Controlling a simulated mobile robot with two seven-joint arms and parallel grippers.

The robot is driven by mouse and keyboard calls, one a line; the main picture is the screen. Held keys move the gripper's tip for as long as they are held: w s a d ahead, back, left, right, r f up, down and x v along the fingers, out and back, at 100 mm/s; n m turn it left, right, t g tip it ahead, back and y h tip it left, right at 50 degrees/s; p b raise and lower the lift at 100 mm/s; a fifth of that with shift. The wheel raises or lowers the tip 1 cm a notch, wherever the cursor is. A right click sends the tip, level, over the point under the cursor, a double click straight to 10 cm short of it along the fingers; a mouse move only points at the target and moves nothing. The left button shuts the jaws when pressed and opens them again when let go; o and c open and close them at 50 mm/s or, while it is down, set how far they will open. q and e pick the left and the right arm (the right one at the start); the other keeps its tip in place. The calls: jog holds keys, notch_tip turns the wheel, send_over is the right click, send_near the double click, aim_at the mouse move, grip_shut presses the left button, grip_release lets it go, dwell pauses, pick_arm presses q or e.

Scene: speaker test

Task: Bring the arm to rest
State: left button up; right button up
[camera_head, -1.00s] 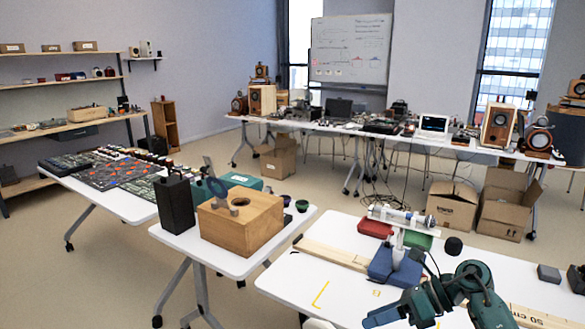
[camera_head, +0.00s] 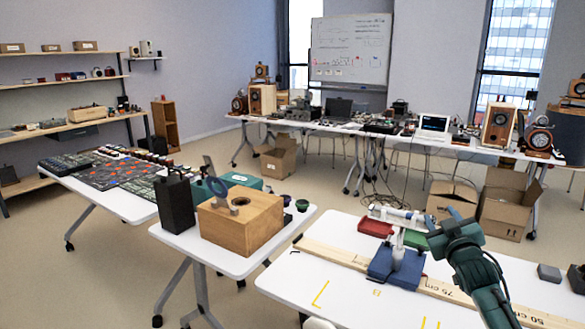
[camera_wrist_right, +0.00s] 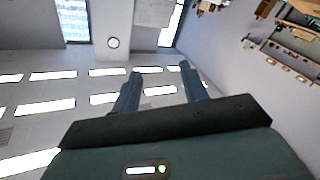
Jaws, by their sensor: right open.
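My right arm comes up from the lower right in the head view, dark green, over the right side of the white table (camera_head: 320,262). Its gripper (camera_head: 455,213) is raised, with a blue finger pointing up. In the right wrist view the two blue fingers of the right gripper (camera_wrist_right: 160,70) stand apart with nothing between them. That view is upside down and shows lit ceiling panels, windows and a wall clock. My left gripper is not in view.
A blue stand (camera_head: 397,267) with a white tube (camera_head: 397,215) stands left of my arm, by a wooden ruler (camera_head: 335,253). A red block (camera_head: 375,228) lies behind, and a grey block (camera_head: 549,273) lies right.

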jog(key=s+a+f+g+y, duration=0.1)
jog(key=s+a+f, duration=0.2)
jog(key=f, duration=0.3)
jog(key=s+a+f+g+y, duration=0.1)
jog(key=s+a+f, duration=0.2)
jog(key=s+f, duration=0.2)
jog(key=s+a+f+g, duration=0.2)
jog(key=s+a+f, duration=0.2)
jog(key=f, duration=0.4)
jog(key=shift+s+f+y, duration=0.35)
jog(key=shift+s+y, duration=0.05)
jog(key=shift+s, duration=0.2)
jog(key=s+a+f+g+y, duration=0.1)
jog(key=s+a+f, duration=0.2)
jog(key=s, duration=0.5)
jog(key=s+a+f+g, duration=0.1)
jog(key=s+a+f, duration=0.2)
jog(key=s, duration=0.6)
jog(key=s+a+f+m+g+y, duration=0.1)
jog(key=s+a+f, duration=0.2)
jog(key=s, duration=0.6)
jog(key=shift+s+a+g+y, duration=0.3)
jog(key=shift+a+g, duration=0.1)
jog(key=shift+a, duration=0.7)
jog(key=shift+c, duration=0.2)
